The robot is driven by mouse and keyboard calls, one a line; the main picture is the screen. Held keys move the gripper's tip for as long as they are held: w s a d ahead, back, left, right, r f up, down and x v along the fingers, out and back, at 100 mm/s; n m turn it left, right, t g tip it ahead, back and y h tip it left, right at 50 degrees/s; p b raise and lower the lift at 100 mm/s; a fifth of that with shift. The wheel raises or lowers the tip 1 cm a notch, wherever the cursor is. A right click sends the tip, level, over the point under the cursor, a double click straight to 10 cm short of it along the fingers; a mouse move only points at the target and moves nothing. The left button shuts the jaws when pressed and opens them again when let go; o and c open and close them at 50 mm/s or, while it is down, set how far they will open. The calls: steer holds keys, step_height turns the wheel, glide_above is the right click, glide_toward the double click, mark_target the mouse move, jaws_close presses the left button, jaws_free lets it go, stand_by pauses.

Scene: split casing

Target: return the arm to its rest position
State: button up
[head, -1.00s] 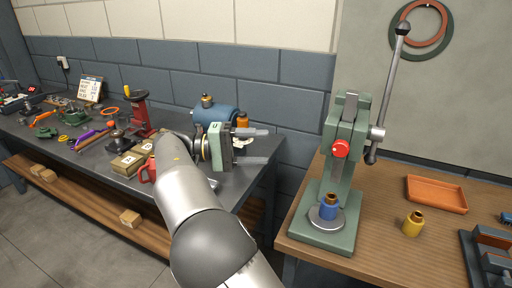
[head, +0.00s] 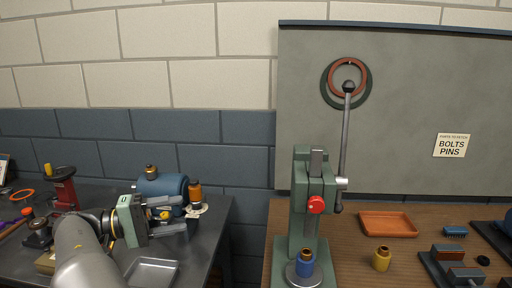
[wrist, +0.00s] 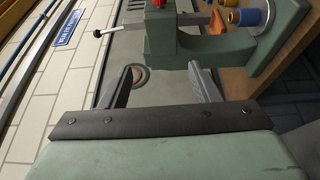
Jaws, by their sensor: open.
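My gripper (head: 166,216) is at the left in the head view, above the dark metal bench (head: 208,236). Its two grey fingers point right and stand apart with nothing between them. My arm comes up from the bottom left. In the wrist view my gripper's fingers (wrist: 164,87) are also spread and empty, with the press and the wall beyond them.
A green arbor press (head: 312,200) stands on the wooden bench at right, with a blue part (head: 304,264) on its plate. A yellow part (head: 381,259) and an orange tray (head: 388,225) lie right of it. A blue cylindrical housing (head: 163,187) sits close behind my gripper. A metal tray (head: 152,272) is below it.

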steer(key=w+d+f+n+g+y, duration=0.1)
steer(key=d+f+g+y, duration=0.2)
steer(key=d, duration=0.9)
steer(key=w+d+f+g+y, duration=0.1)
steer(key=d+f+g+y, duration=0.2)
steer(key=d, duration=0.9)
steer(key=s+d+f+y, duration=0.4)
steer(key=s+d+y, duration=0.1)
steer(key=s+d, duration=0.3)
steer(key=s+d+f+m+t+y, duration=0.1)
steer(key=s+f+m+y, duration=0.3)
steer(key=s, duration=1.2)
step_height(320, 180, down, 4)
steer(key=shift+d+r+y, duration=0.1)
steer(key=shift+d+y, duration=0.05)
steer(key=shift+y, duration=1.05)
